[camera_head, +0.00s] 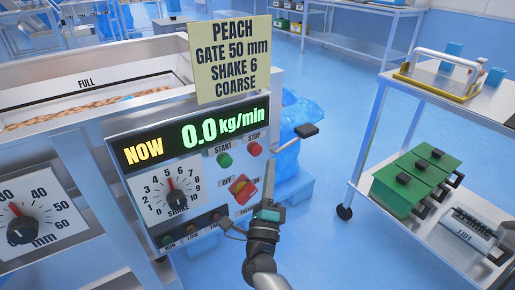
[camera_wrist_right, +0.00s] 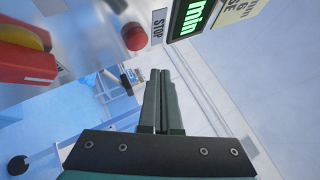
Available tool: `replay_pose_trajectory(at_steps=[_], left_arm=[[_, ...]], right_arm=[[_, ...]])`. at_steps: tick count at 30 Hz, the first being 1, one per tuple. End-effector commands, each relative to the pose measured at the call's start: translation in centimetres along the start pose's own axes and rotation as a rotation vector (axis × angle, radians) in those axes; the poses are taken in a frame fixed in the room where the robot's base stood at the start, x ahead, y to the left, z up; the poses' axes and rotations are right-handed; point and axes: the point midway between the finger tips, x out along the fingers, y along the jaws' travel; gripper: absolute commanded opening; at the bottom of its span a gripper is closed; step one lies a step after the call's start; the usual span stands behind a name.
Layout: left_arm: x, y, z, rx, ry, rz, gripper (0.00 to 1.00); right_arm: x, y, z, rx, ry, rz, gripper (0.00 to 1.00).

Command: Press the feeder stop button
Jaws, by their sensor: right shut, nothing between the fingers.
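The red stop button (camera_head: 255,149) sits on the feeder's front panel under its STOP label, right of the green start button (camera_head: 224,160). In the right wrist view the stop button (camera_wrist_right: 135,37) shows at upper left, beside the STOP label. My right gripper (camera_head: 269,163) is upright in front of the panel's right edge, just right of and below the stop button. Its fingers (camera_wrist_right: 160,83) are closed together with nothing between them, and a gap shows between them and the button. The display (camera_head: 200,132) reads 0.0 kg/min. My left gripper is not in view.
A red and yellow rotary switch (camera_head: 242,187) is below the buttons, near my right gripper. A black-ended lever (camera_head: 306,131) sticks out at the right. A shake dial (camera_head: 177,198) is on the panel.

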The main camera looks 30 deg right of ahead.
Motion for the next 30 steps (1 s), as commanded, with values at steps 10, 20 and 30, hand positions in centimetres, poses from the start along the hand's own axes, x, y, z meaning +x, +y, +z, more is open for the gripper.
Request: replay_pose_trajectory(at_steps=[10, 20, 30], left_arm=[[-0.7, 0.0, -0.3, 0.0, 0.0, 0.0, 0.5], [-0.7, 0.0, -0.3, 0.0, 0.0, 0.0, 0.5], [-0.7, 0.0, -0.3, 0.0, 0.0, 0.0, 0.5]], right_arm=[[-1.4, -1.1, -1.0, 0.0, -0.002, -0.001, 0.0], [-1.4, -1.0, -1.0, 0.0, -0.001, -0.001, 0.0], [-1.4, -1.0, -1.0, 0.0, -0.001, 0.0, 0.0]])
